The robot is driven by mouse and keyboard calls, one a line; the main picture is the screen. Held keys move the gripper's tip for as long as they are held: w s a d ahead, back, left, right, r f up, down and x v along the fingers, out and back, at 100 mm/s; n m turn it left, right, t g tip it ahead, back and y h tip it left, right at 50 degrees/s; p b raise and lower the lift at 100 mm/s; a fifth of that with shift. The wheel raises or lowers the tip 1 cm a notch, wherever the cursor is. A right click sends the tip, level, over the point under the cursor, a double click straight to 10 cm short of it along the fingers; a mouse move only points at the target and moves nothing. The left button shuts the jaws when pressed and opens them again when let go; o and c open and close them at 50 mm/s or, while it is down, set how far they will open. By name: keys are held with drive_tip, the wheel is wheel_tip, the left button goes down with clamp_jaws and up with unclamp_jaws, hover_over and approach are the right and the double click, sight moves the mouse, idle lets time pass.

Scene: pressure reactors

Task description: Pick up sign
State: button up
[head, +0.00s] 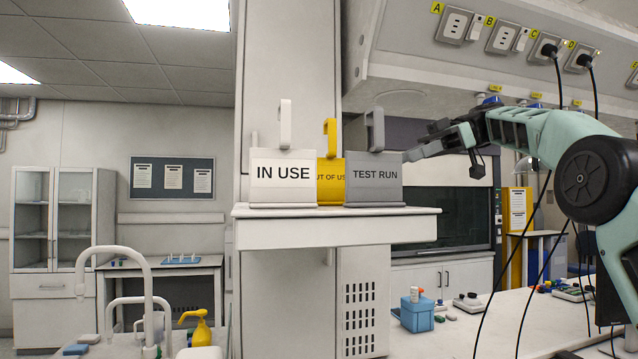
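Three signs with upright hook handles stand on a white shelf (335,232). The white "IN USE" sign (284,188) is at the left. The yellow "OUT OF USE" sign (330,192) is in the middle, set back and partly hidden by its neighbours. The grey "TEST RUN" sign (374,190) is at the right. My gripper (421,142) reaches in from the right, just right of the grey sign's handle, and I see no contact. It is seen from the side, so its opening is unclear. No sign is visibly held.
Power sockets (455,25) with hanging black cables are above and behind my arm. A white bench (540,325) at the lower right holds a blue box (417,314). A tap (140,285) and yellow bottle (200,330) are at the lower left. Space in front of the signs looks clear.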

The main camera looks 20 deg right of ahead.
drive_tip(key=p, duration=0.1)
approach(339, 201)
drive_tip(key=a, duration=0.1)
drive_tip(key=a+r, duration=0.1)
drive_tip(key=a, duration=0.1)
drive_tip(key=shift+w+a+r, duration=0.15)
drive_tip(key=shift+a, duration=0.2)
drive_tip(key=p+x, duration=0.3)
drive_tip(key=x, duration=0.2)
drive_tip(key=shift+a+f, duration=0.25)
drive_tip(key=shift+f, duration=0.05)
drive_tip(key=shift+w+a+f+p, duration=0.1)
drive_tip(key=shift+a+f+p, duration=0.15)
drive_tip(key=shift+p, duration=0.05)
clamp_jaws()
